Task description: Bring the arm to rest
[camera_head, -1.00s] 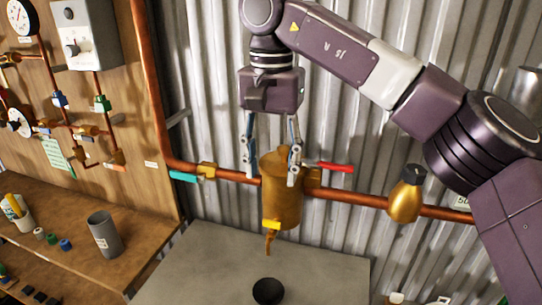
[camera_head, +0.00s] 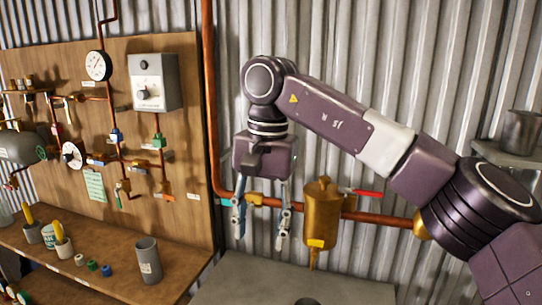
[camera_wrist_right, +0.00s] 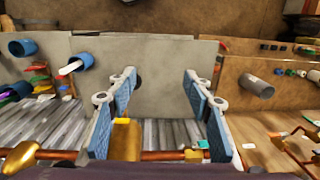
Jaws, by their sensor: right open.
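My right gripper (camera_head: 261,238) hangs fingers-down in front of the corrugated wall, open and with nothing between its fingers. In the head view it is just left of the brass vessel (camera_head: 321,215), with a gap between them. My right arm reaches in from the right above the pipe. In the right wrist view the gripper (camera_wrist_right: 160,85) shows two blue-padded fingers spread apart, and the brass vessel (camera_wrist_right: 125,141) shows near the left finger. My left gripper is in neither view.
The copper pipe (camera_head: 377,219) runs along the wall, with a red lever (camera_head: 368,193) right of the vessel. A grey bench (camera_head: 240,285) lies below. A wooden board (camera_head: 190,120) with gauges and a shelf with a grey cup (camera_head: 148,262) stand left.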

